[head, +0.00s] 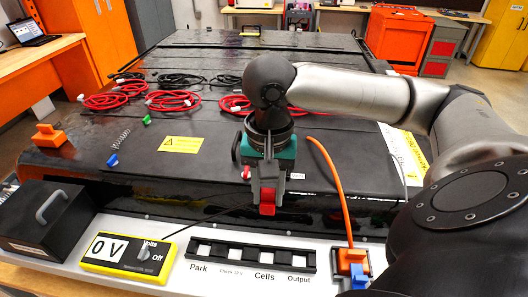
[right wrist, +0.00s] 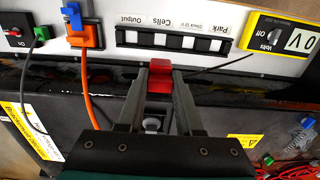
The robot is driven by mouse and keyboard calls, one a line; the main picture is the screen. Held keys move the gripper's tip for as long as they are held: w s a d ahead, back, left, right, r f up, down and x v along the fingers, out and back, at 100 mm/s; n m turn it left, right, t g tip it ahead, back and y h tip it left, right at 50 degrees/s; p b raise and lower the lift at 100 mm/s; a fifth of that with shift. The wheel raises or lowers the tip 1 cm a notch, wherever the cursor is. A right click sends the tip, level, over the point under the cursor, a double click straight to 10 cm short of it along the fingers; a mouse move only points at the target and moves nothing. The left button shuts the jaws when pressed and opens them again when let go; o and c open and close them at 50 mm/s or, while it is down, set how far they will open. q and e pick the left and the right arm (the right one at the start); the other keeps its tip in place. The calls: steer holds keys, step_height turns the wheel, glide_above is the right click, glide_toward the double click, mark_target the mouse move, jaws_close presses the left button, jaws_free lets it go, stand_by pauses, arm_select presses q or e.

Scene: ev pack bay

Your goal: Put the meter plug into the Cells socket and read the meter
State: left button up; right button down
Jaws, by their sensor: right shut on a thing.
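My right gripper (head: 267,195) is shut on the red meter plug (head: 267,209), in front of the pack's near edge. The plug also shows between the fingertips in the right wrist view (right wrist: 160,80). A thin black lead runs from the plug towards the yellow meter (head: 128,258), which reads 0 V; its dial is beside the words Volts and Off. The black socket strip (head: 250,244) has Park, Check, Cells and Output sockets. The Cells socket (head: 267,257) looks empty, with the plug above and apart from it. It also shows in the right wrist view (right wrist: 160,39). My left gripper is out of view.
An orange cable with its orange connector (head: 352,262) and a blue clip (head: 357,279) stand right of the strip. A black box with a handle (head: 45,222) is left of the meter. Red cable coils (head: 172,101), a spring and small clips lie on the pack.

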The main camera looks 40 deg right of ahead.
steer(key=shift+f+b, duration=2.95)
steer(key=shift+f, duration=5.75)
steer(key=shift+p, duration=0.8)
steer(key=shift+p, duration=0.7)
steer(key=shift+f, duration=1.25)
steer(key=c, duration=0.5)
jaws_free()
